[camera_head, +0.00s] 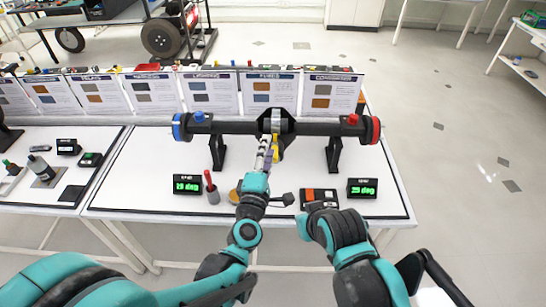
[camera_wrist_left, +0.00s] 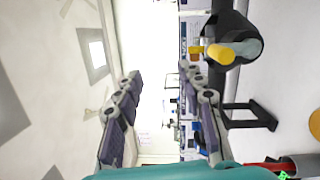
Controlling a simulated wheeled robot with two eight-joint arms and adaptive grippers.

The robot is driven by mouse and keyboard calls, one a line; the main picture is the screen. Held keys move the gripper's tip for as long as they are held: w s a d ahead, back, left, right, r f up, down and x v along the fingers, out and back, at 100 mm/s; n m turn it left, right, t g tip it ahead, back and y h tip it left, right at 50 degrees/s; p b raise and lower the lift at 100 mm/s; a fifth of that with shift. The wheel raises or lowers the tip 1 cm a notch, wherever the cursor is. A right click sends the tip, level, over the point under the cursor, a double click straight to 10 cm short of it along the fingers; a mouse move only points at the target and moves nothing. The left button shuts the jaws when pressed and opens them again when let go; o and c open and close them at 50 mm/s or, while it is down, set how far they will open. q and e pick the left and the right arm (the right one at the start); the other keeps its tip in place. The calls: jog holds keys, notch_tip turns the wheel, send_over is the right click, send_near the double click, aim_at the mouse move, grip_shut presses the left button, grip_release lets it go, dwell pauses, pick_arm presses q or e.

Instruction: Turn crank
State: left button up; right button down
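A black horizontal shaft (camera_head: 325,128) rests on two black stands, with a blue end (camera_head: 179,127) at left and a red end (camera_head: 375,130) at right. At its middle is a dark hub with a light band (camera_head: 276,120) and a yellow handle (camera_head: 278,152). My left gripper (camera_head: 266,150) is just left of the handle. In the left wrist view, the left gripper (camera_wrist_left: 160,72) has its fingers wide apart with nothing between them. The yellow handle (camera_wrist_left: 221,54) lies outside them, beyond the right-hand finger. My right arm is folded at lower right; its gripper cannot be made out.
A display with green digits (camera_head: 187,184) stands at left and another (camera_head: 362,188) at right. A grey cup (camera_head: 213,196) holds a red-handled tool. A black-and-orange box (camera_head: 319,196) lies at the front. Sample boards (camera_head: 209,92) line the back.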

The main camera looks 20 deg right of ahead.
aim_at(275, 160)
pick_arm(q)
jog(key=f+n+y, duration=0.1)
jog(key=f+n, duration=0.1)
jog(key=s+d+f+n+y, duration=0.1)
jog(key=f+n, duration=0.1)
jog(key=f, duration=0.1)
jog(key=f+n+y, duration=0.1)
jog(key=f+n, duration=0.1)
jog(key=shift+s+d+f+n, duration=0.35)
jog(key=shift+f+n, duration=0.05)
jog(key=x, duration=0.7)
jog(key=shift+w+f+b, duration=0.1)
jog(key=shift+w+b, duration=0.25)
jog(key=shift+w, duration=0.05)
grip_shut()
